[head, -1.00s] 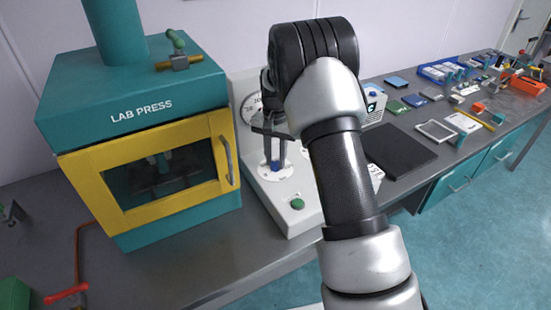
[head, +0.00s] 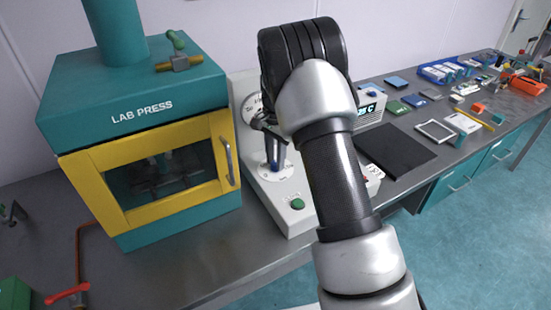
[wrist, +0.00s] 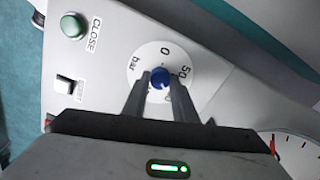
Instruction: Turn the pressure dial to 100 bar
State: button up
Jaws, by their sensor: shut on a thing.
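The pressure dial is a blue knob (wrist: 160,77) on a round white scale plate (wrist: 187,57) marked 0, 50 and bar. Other scale marks are hidden behind my fingers, and I cannot read a pointer on the knob. My gripper (wrist: 160,82) is shut on the blue knob, one finger on each side. In the head view the scale plate (head: 265,174) lies on the sloping white console, with my gripper (head: 276,167) reaching down onto it from above.
A green CLOSE button (wrist: 73,25) and a black switch (wrist: 65,86) sit near the dial. A gauge with a red needle (wrist: 296,150) shows at lower right. The teal lab press (head: 135,110) with its yellow door stands left of the console. A black mat (head: 395,150) lies to the right.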

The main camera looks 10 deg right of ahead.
aim_at(275, 163)
jog(key=o, duration=1)
jog(key=shift+o, duration=0.2)
notch_tip(275, 163, up, 18)
jog(key=shift+f, duration=0.25)
